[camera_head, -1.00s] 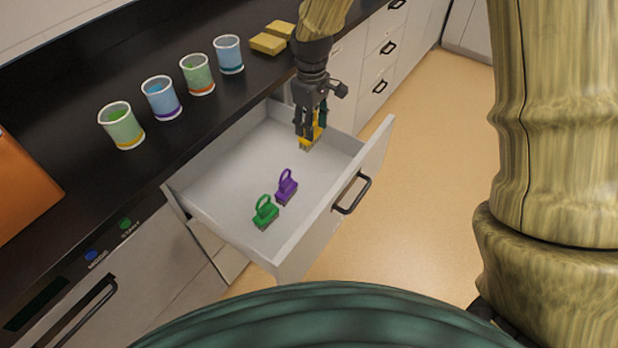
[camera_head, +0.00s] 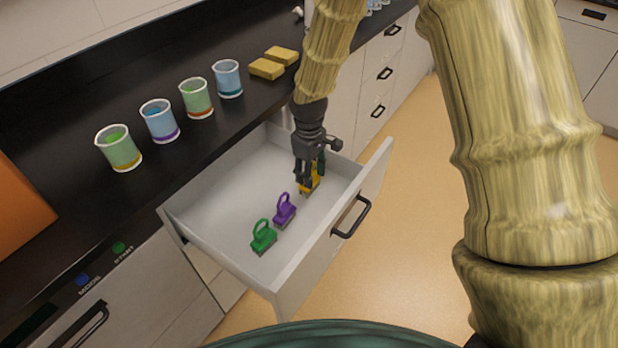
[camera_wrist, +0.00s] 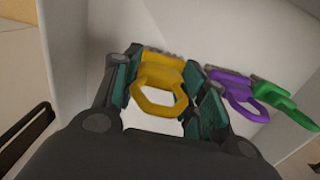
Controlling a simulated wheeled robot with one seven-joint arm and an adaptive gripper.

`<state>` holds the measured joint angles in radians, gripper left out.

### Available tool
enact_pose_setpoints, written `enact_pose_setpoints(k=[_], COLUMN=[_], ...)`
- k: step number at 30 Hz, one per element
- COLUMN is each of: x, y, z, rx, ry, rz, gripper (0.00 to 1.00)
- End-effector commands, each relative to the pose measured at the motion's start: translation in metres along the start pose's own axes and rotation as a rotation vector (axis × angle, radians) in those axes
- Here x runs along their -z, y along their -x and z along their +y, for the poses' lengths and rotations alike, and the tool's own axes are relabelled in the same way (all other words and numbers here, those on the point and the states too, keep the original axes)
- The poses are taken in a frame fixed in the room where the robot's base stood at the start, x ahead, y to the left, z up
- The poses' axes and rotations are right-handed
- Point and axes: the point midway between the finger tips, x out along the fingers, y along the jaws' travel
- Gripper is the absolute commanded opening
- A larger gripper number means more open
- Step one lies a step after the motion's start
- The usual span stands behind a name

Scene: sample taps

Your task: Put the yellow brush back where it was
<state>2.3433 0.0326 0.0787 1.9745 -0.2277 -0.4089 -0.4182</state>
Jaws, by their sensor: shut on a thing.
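The yellow brush (camera_head: 309,184) is in my gripper (camera_head: 312,178) inside the open drawer, toward its right end in the head view. In the wrist view, the fingers of my gripper (camera_wrist: 160,92) are shut on both sides of the yellow brush (camera_wrist: 160,78), whose looped handle points toward the camera. I cannot tell whether the brush touches the drawer floor. A purple brush (camera_head: 285,211) and a green brush (camera_head: 264,238) stand in the drawer in a row with it. They also show in the wrist view, purple (camera_wrist: 236,90) nearer and green (camera_wrist: 285,104) farther.
The open drawer (camera_head: 220,190) has low grey walls and a dark handle (camera_head: 352,217) on its front. On the black counter above stand several beakers, such as a green one (camera_head: 119,150), and two yellow sponges (camera_head: 266,69). The drawer's left part is clear.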

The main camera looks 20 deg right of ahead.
Motion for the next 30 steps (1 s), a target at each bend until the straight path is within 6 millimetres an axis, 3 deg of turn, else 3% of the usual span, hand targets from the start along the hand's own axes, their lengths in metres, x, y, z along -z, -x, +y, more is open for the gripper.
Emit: enact_pose_setpoints(k=[5,12,13,16,30], x=[0.001,0.001,0.001,0.001,0.002], y=[-0.022,-0.025,-0.025,-0.025,-0.017], z=[0.000,0.000,0.000,0.000,0.000], rx=[0.001,0.000,0.000,0.000,0.000], ry=[0.001,0.001,0.001,0.001,0.001], rz=[-0.002,0.000,0.000,0.000,0.001], gripper=[0.18,0.15,0.46,0.64,0.64])
